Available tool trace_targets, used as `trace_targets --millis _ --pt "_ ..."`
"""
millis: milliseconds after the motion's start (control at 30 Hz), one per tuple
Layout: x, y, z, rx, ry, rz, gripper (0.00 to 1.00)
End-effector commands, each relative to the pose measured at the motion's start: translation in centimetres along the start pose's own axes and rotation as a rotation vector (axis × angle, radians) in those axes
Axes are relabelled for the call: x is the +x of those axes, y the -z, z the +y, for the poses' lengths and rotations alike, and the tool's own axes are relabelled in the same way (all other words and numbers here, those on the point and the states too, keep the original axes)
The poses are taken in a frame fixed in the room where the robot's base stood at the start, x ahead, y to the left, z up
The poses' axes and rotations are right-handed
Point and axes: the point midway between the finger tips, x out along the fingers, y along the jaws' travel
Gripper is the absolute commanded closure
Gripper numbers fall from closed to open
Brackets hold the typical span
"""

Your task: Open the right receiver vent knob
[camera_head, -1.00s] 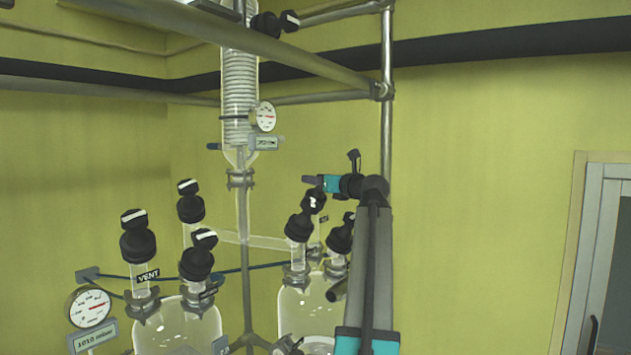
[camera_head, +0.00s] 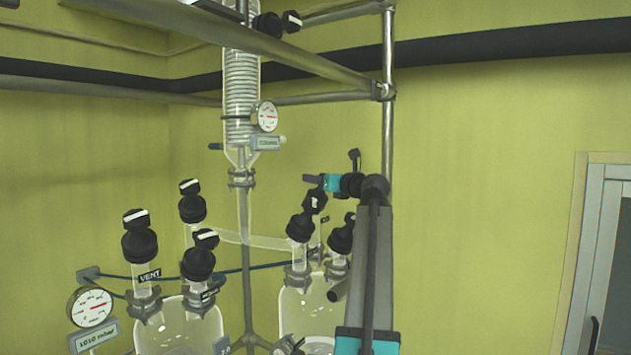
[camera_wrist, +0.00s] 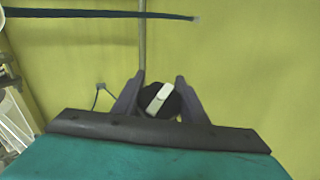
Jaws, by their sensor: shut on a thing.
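The right receiver (camera_head: 296,312) is a clear glass vessel with several black-topped valves. Its rearmost black knob (camera_head: 315,203) has a white bar on top and sits just under my gripper (camera_head: 313,180) in the head view. In the wrist view the knob (camera_wrist: 158,101) is between the two dark fingers of my gripper (camera_wrist: 161,92), its white bar lying diagonally. My gripper is shut on it. The label behind the front knobs is mostly hidden, so I cannot read it.
Two other black knobs, a front one (camera_head: 300,226) and a right one (camera_head: 342,236), stand close below my gripper. The left receiver (camera_head: 185,325) has its own knobs and a VENT label (camera_head: 149,275). A glass condenser (camera_head: 241,95) and metal frame bars (camera_head: 388,140) stand behind.

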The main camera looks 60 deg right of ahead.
Motion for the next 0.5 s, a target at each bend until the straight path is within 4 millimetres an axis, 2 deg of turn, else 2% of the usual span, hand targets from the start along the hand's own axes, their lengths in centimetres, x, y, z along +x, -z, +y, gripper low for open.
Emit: trace_targets --millis 33,200,233,300,500 --pt "0.07 -0.50 0.04 0.002 0.001 -0.009 0.84" --pt "0.06 -0.51 0.02 0.001 0.001 -0.009 0.84" --pt "0.05 -0.51 0.00 0.001 0.002 -0.009 0.56" --pt "0.04 -0.45 -0.02 0.001 0.002 -0.008 0.45" --pt "-0.01 -0.24 -0.05 0.001 0.002 -0.004 0.43"
